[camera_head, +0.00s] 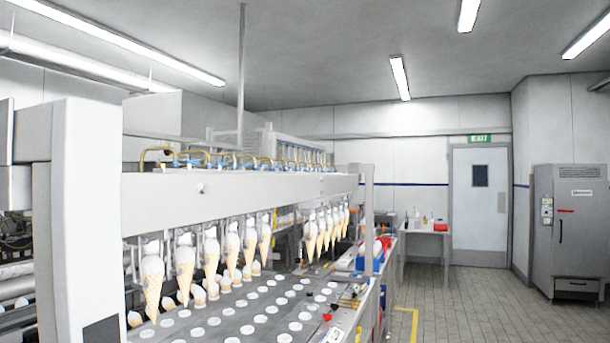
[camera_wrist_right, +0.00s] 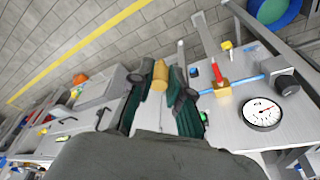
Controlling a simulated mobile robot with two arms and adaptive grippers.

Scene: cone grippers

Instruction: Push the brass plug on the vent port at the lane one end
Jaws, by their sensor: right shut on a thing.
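In the right wrist view my right gripper (camera_wrist_right: 160,88) has dark fingers shut on a brass plug (camera_wrist_right: 160,74), a short yellow-gold cylinder whose end sticks out between the fingertips. A brass fitting (camera_wrist_right: 222,88) with a red handle stands to the right of the fingers on a grey metal panel, apart from the plug. I cannot tell for sure which part is the vent port. The head view shows neither gripper. My left gripper is in no frame.
A round white gauge (camera_wrist_right: 262,114) and a blue hose (camera_wrist_right: 245,79) lie right of the fingers. In the head view, the cone machine's beam (camera_head: 250,192) carries hanging cones (camera_head: 185,265) over a lane plate with round holes. Tiled floor (camera_head: 455,300) is open at right.

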